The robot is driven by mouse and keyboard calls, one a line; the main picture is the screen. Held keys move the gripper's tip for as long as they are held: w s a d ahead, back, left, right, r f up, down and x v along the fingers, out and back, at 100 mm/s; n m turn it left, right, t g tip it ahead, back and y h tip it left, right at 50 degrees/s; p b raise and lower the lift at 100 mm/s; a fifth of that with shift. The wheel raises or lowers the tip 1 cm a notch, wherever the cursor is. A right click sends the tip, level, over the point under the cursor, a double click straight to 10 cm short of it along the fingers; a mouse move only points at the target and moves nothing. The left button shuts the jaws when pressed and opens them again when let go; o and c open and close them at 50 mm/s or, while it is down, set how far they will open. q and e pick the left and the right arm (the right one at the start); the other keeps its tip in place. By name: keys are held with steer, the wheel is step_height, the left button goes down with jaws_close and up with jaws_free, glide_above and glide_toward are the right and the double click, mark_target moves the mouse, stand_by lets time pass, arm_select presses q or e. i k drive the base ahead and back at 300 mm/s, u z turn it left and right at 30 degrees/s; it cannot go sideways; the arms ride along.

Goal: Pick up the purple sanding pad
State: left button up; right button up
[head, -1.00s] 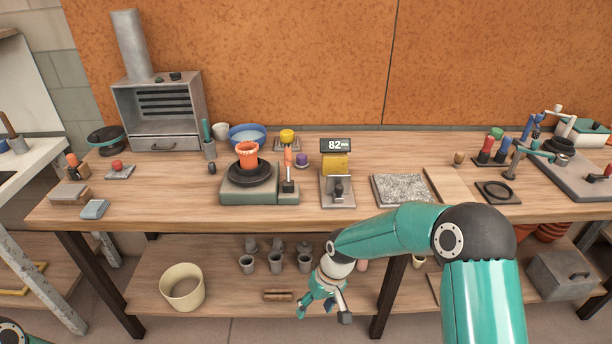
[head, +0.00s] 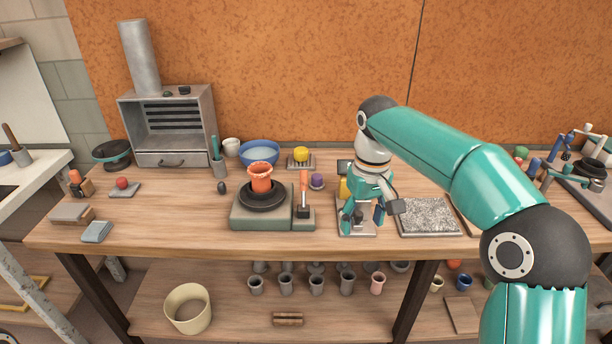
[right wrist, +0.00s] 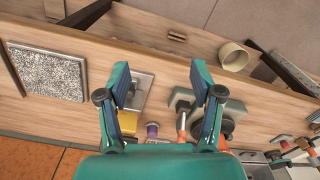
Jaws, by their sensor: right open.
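The purple sanding pad (head: 317,181) is a small, round, purple-topped piece on the workbench, right of the orange-handled tool and left of my right gripper. It also shows in the right wrist view (right wrist: 152,130), low in the picture, beyond the gap between the fingers. My right gripper (head: 363,216) is open and empty, above the bench over the grey-based stand, apart from the pad. Its two spread fingers show in the right wrist view (right wrist: 160,82). My left gripper is out of view.
A grey-green wheel unit (head: 250,222) with an orange pot (head: 261,177) and an orange-handled tool (head: 304,188) stands left of the pad. A yellow round piece (head: 301,153) sits behind it. A speckled slab (head: 428,217) lies right of my gripper.

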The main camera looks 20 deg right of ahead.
mark_target(316, 184)
steer(key=i, duration=1.25)
steer(key=z, duration=0.1)
